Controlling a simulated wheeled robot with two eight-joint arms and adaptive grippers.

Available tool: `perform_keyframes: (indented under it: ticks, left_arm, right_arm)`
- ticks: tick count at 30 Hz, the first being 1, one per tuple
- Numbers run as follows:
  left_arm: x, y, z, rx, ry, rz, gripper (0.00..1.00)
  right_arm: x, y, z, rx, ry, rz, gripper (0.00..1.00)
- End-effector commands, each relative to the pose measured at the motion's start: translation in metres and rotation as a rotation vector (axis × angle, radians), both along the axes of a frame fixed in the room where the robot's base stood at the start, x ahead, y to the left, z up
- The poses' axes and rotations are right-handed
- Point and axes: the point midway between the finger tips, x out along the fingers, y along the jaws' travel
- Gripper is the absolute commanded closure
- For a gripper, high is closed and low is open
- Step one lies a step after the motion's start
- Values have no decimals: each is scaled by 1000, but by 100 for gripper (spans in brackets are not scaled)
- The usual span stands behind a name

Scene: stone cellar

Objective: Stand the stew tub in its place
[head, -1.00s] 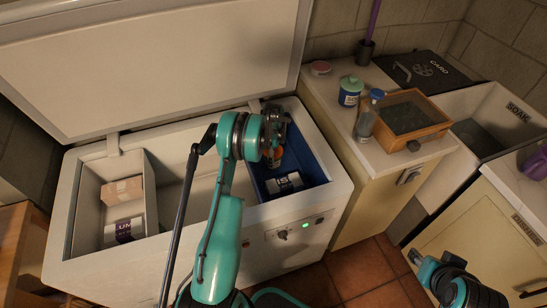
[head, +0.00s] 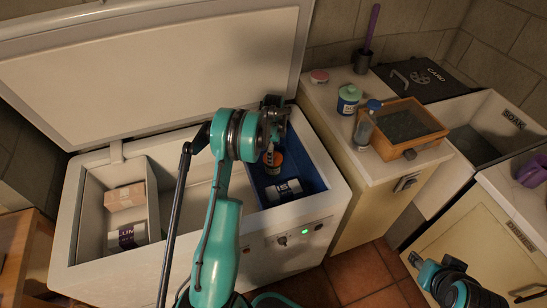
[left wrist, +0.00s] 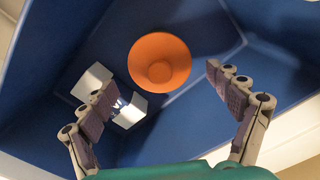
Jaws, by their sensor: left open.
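An orange round tub (head: 273,159) stands in the blue-lined compartment (head: 311,177) at the right end of the open chest freezer. I take it for the stew tub; its name is not readable. From above, in the left wrist view, its orange top (left wrist: 160,62) shows a round raised or sunken centre. My left gripper (head: 269,143) is above it, and in the left wrist view the fingers (left wrist: 157,79) are spread wide with nothing between them touching. My right gripper (head: 418,260) is low at the right, its fingers too small to read.
A white labelled pack (head: 284,190) lies beside the tub. The freezer's left bin holds a pinkish box (head: 125,196) and another labelled pack (head: 128,235). The raised lid (head: 170,65) stands behind. A counter with a green-lidded jar (head: 349,98) and wooden box (head: 425,148) is right.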

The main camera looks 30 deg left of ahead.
Motion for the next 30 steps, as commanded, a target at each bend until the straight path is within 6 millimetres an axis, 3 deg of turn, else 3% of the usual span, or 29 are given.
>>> perform_keyframes:
  ticks: [3,11,14,17,21,24,30]
  left_arm:
    - [0,0,23,0,0,0,10]
    - [-2,-6,53,4,-11,23,10]
    - [-8,-21,85,12,-44,90,10]
    - [-22,-45,129,17,-98,196,10]
    - [-54,-82,187,8,-185,368,10]
    - [-83,-107,219,-13,-248,490,10]
    - [-152,-152,261,-91,-366,731,10]
  right_arm:
    - [0,0,9,0,0,0,60]
    - [0,0,13,0,0,0,60]
    - [0,0,13,0,0,0,60]
    - [0,0,13,0,0,0,60]
    - [0,0,13,0,0,0,60]
    - [0,0,13,0,0,0,60]
    - [0,0,13,0,0,0,60]
